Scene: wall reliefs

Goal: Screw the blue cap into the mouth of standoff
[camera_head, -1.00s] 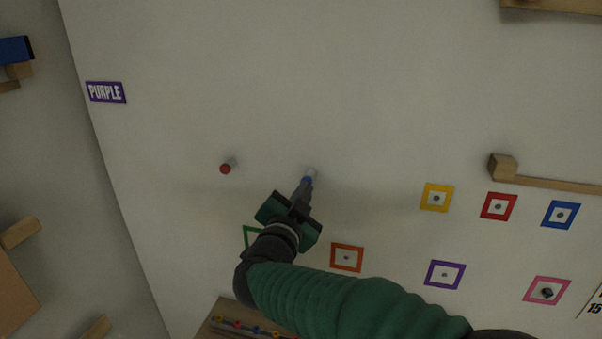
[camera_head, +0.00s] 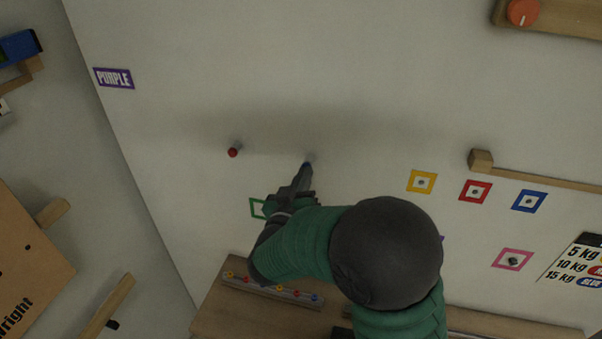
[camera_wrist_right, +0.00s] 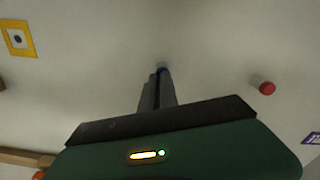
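My right gripper (camera_head: 306,168) reaches up to the wall at the pale standoff (camera_head: 311,157), which is mostly hidden behind the fingertips. In the right wrist view, the fingers (camera_wrist_right: 158,88) are close together, with a sliver of the blue cap (camera_wrist_right: 163,70) between their tips. The cap is at the standoff's mouth, touching or nearly so; how deep it sits cannot be told. In the head view the fingers hide the cap. My left gripper is not in view.
A second standoff with a red cap (camera_head: 233,152) sticks out to the left. Yellow (camera_head: 421,182), red (camera_head: 475,191) and blue (camera_head: 528,201) square frames are to the right. A wooden ledge (camera_head: 260,316) with several coloured pegs is below.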

